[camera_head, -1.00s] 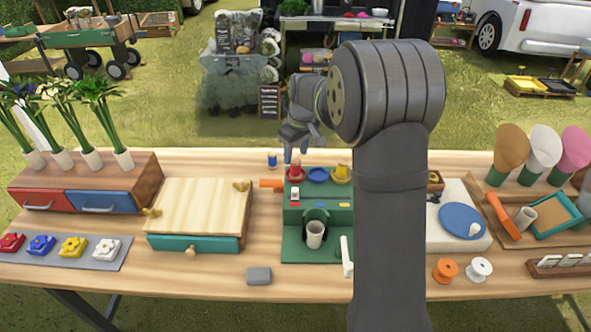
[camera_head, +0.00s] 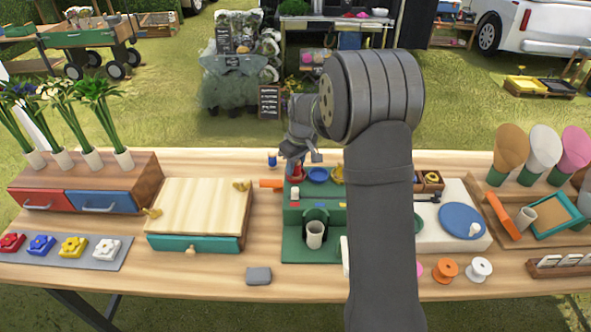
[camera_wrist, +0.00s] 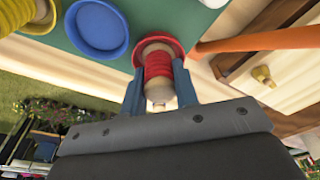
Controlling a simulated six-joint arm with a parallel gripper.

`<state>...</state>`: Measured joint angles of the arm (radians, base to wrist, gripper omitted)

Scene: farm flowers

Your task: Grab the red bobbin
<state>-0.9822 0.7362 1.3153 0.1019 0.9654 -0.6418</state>
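The red bobbin (camera_wrist: 158,68) stands in a red dish on the green stand, with a pale end towards the wrist camera. My gripper (camera_wrist: 160,90) has its two blue-grey fingers on either side of the bobbin, open around it. Slim gaps seem to show beside the thread; contact is not clear. In the head view my gripper (camera_head: 303,161) is low over the back left of the stand, partly hiding the bobbin (camera_head: 296,171).
A blue dish (camera_head: 318,175) and a yellow bobbin (camera_head: 337,174) sit to the right on the green stand (camera_head: 292,245). An orange bar (camera_head: 270,184) lies close on the left. A wooden box (camera_head: 200,210) is further left.

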